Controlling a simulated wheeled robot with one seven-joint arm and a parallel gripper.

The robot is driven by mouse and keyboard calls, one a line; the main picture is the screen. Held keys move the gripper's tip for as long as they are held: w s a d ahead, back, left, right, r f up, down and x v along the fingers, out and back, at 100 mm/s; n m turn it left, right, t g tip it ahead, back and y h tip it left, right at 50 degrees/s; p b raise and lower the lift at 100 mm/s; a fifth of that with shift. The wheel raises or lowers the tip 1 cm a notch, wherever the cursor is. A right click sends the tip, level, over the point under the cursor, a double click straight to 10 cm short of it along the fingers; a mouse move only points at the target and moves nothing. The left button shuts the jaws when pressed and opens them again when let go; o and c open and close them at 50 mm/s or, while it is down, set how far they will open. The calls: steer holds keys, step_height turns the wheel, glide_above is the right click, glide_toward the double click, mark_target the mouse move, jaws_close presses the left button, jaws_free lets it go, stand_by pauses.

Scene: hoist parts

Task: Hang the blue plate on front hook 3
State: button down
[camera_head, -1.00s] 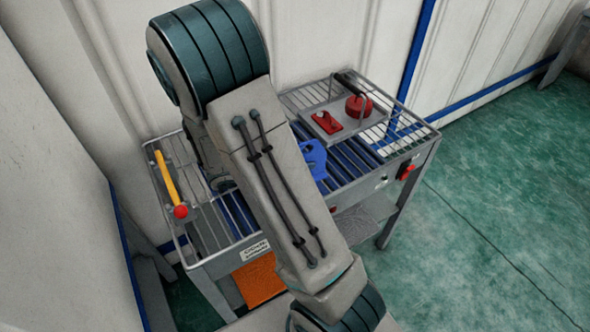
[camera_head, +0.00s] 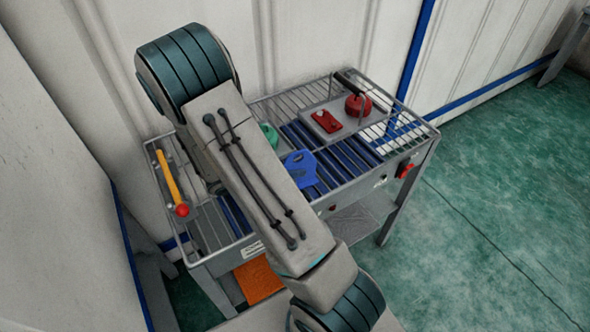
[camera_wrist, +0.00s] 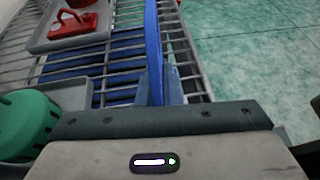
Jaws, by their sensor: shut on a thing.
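The blue plate (camera_head: 300,169) is up by the front part of the rack table, right of my arm in the head view. In the wrist view the blue plate (camera_wrist: 153,45) shows edge-on and upright. My gripper (camera_wrist: 159,84) is shut on its near end. In the head view my own arm hides the gripper. Small fittings show on the table's front face, one dark (camera_head: 332,207) and one light (camera_head: 381,181). I cannot tell which is front hook 3, and part of the front face is hidden by my arm.
The table's slatted top (camera_head: 340,165) holds a grey tray (camera_head: 312,117) with red parts and a green round part (camera_head: 270,136). A yellow bar with a red knob (camera_head: 181,210) lies at the left. A red switch (camera_head: 405,170) sticks out at the front right. Open floor lies right.

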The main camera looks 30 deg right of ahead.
steer(key=shift+f, duration=0.1)
steer(key=shift+f, duration=0.15)
steer(key=c, duration=1.6)
jaws_free()
steer(key=shift+a, duration=0.1)
